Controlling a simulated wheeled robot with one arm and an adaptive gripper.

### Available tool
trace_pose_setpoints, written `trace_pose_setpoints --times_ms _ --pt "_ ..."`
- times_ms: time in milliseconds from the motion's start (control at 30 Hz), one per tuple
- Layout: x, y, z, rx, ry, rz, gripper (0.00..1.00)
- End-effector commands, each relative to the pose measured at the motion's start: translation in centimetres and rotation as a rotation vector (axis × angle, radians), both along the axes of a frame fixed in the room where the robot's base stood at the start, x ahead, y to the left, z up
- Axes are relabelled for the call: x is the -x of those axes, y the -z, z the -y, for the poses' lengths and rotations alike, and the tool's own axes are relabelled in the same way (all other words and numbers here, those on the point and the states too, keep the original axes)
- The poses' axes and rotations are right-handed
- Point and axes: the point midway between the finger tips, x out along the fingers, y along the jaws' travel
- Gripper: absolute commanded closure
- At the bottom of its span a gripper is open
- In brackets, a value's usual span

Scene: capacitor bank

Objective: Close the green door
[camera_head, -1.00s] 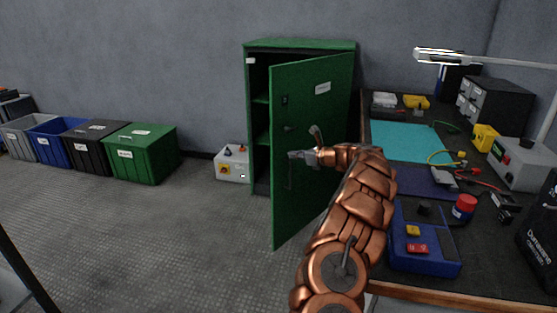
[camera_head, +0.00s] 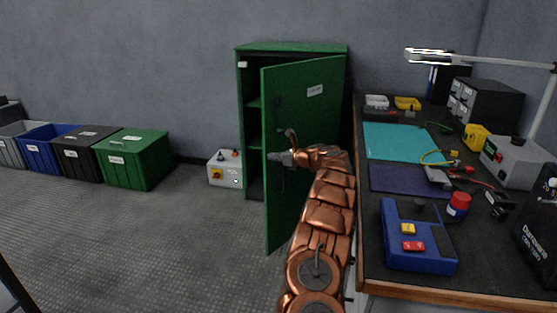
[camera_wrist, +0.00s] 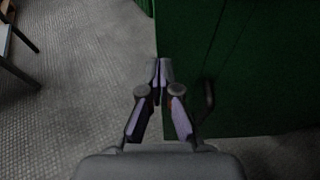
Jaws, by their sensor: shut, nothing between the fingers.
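The green door (camera_head: 308,110) of the green cabinet (camera_head: 245,110) stands wide open, swung out toward me, with the cabinet's shelves showing to its left. My gripper (camera_head: 279,157) is in front of the door's outer face, near its free left edge, below the small lock area. In the wrist view the fingers of my gripper (camera_wrist: 160,72) are together and empty, with their tips at the left edge of the door (camera_wrist: 245,65). A dark handle (camera_wrist: 208,95) shows right of the fingers. I cannot tell whether the fingertips touch the door.
A workbench (camera_head: 480,277) with a blue device (camera_head: 415,240), mats and tools stands close right of my arm. A small white box (camera_head: 226,170) sits on the floor left of the cabinet. Several bins, including a green one (camera_head: 133,160), stand at left. The middle floor is clear.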

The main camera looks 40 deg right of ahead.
Motion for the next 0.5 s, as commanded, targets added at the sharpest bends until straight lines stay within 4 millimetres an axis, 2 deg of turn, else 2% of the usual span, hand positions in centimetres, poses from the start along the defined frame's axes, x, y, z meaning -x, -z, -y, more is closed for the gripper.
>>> trace_pose_setpoints --times_ms 200,500 --pt "-0.89 0.53 -0.27 -0.002 -0.001 -0.003 1.0" --pt "-1.04 0.49 -0.33 -0.003 -0.001 -0.002 1.0"
